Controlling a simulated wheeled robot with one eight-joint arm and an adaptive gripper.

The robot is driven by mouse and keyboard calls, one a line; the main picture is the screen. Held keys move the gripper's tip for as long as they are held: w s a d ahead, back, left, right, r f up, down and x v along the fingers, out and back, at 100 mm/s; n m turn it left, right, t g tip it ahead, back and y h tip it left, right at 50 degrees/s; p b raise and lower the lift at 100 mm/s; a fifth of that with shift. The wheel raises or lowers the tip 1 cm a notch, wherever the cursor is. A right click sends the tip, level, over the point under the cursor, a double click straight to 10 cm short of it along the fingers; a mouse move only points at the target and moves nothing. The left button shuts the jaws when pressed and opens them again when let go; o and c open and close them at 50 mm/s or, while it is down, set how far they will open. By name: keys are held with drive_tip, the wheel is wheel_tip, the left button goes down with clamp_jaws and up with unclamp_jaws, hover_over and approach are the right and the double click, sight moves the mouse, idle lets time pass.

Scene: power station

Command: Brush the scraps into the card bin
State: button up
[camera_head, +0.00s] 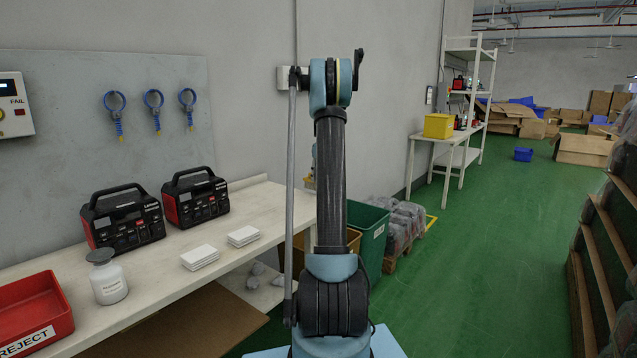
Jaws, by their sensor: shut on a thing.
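A few pale crumpled scraps (257,268) lie low beyond the bench's front edge, left of the pole.
A white bench (150,262) along the left wall holds two black-red power units (124,218), white card stacks (200,257), a bottle (107,277) and a red REJECT tray (35,312). A brown sheet (190,325) lies below. Green floor (470,270) is open at right, beside a rack (605,240).

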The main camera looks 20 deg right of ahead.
drive_tip(key=shift+r, duration=2.8)
